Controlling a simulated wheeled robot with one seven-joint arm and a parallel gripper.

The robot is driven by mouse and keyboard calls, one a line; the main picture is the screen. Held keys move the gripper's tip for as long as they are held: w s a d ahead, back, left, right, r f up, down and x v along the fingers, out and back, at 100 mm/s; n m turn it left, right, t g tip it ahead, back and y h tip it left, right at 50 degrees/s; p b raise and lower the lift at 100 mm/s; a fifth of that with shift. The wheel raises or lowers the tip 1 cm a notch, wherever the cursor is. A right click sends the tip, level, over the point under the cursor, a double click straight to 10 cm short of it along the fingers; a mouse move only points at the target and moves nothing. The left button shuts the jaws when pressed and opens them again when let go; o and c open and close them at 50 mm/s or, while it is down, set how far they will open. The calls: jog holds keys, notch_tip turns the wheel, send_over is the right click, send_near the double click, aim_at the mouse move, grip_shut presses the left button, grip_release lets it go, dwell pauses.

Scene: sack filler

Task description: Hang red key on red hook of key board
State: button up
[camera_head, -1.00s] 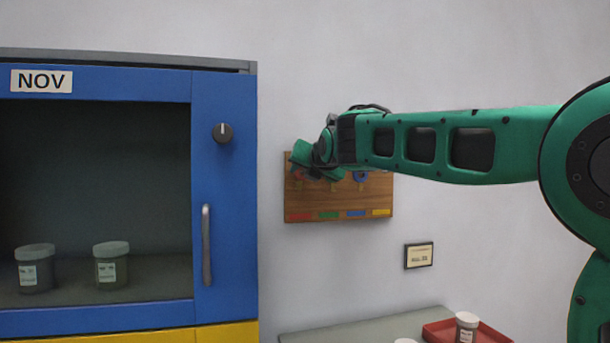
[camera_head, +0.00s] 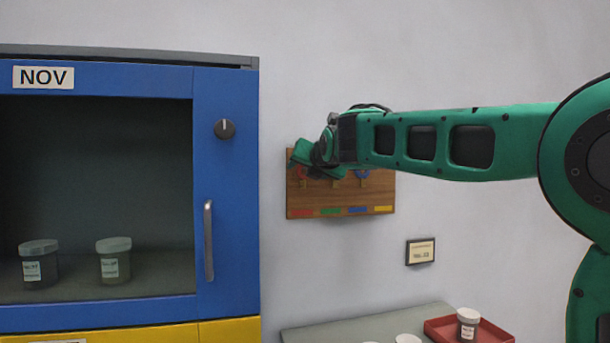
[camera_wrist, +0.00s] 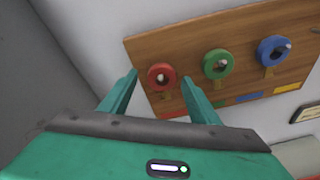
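The wooden key board (camera_head: 340,200) hangs on the wall beyond my arm, with red, green, blue and yellow strips along its bottom. In the wrist view, the red key (camera_wrist: 162,77) shows as a round red ring against the board's left part, with a small pale peg end in its hole. My gripper (camera_wrist: 159,76) is open, its two green fingers on either side of the red key with visible gaps. In the head view my gripper (camera_head: 302,155) covers the board's upper left. The red hook itself is mostly hidden behind the ring.
A green ring (camera_wrist: 217,64) and a blue ring (camera_wrist: 273,51) hang to the right on the board. A blue cabinet (camera_head: 225,200) with a handle stands left of it. A small plaque (camera_head: 420,251) and a table with a red tray (camera_head: 440,330) are below right.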

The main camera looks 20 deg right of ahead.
jog(key=shift+s, duration=0.1)
jog(key=v, duration=1)
jog(key=s+d+f+m+g+h, duration=0.1)
jog(key=s+d+f+m+g, duration=0.2)
jog(key=s+d+f+m, duration=0.45)
jog(key=s+d+f+m+g+h, duration=0.1)
jog(key=s+d+f+m+g, duration=0.25)
jog(key=f, duration=0.65)
jog(key=s+d+f+m+g+h, duration=0.1)
jog(key=s+d+f+m+g, duration=0.1)
jog(key=s+d+f+m, duration=0.5)
jog(key=s+f+m+g+y, duration=0.3)
jog(key=s+f+m+g, duration=0.4)
jog(key=s+f+m, duration=1.2)
jog(key=s+f, duration=0.1)
jog(key=s, duration=0.3)
jog(key=shift+s+m, duration=0.25)
jog(key=shift+m, duration=0.15)
jog(key=shift+w+a+f, duration=0.1)
jog(key=shift+w, duration=0.05)
